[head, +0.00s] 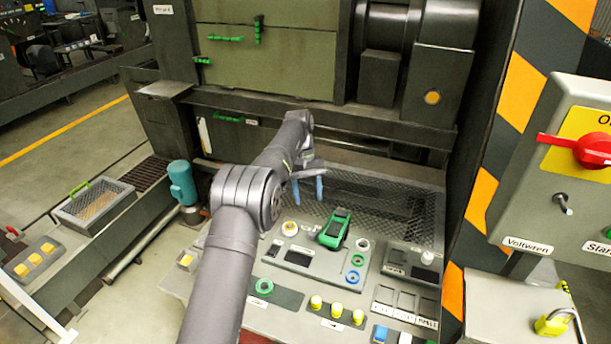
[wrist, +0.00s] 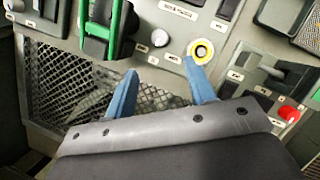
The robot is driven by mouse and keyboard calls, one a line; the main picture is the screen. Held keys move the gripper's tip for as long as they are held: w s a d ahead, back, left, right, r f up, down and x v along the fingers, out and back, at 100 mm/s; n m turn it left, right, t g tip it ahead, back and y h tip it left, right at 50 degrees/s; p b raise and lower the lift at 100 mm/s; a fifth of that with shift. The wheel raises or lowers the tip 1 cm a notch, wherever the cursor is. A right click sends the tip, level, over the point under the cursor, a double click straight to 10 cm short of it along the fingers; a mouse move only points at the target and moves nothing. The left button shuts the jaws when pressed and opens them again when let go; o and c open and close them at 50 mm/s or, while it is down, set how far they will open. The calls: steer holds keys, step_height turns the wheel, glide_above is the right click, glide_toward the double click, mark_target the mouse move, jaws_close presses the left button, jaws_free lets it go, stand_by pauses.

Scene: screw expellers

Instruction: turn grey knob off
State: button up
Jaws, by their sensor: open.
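My gripper (head: 308,188) is open and empty above the back of the sloped control panel (head: 262,320). Its blue fingertips, apart, also show in the wrist view (wrist: 161,70). In the wrist view, a grey selector knob (wrist: 270,70) sits right of the fingers, near a red button (wrist: 289,114); in the head view, my arm seems to hide that area. Another pale grey knob (head: 427,258) stands at the panel's right. I cannot tell which one the task means, nor either one's setting. Neither is touched.
A green lever (head: 336,228) and a yellow-ringed button (head: 290,228) sit on the panel near the fingers. Mesh (head: 375,205) lies behind the panel. A box with a red rotary switch (head: 592,150) stands at the right, above a yellow padlock (head: 553,322).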

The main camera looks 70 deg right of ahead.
mark_target(313, 231)
steer(key=shift+v, duration=2.9)
steer(key=x, duration=1.7)
steer(key=shift+f, duration=0.15)
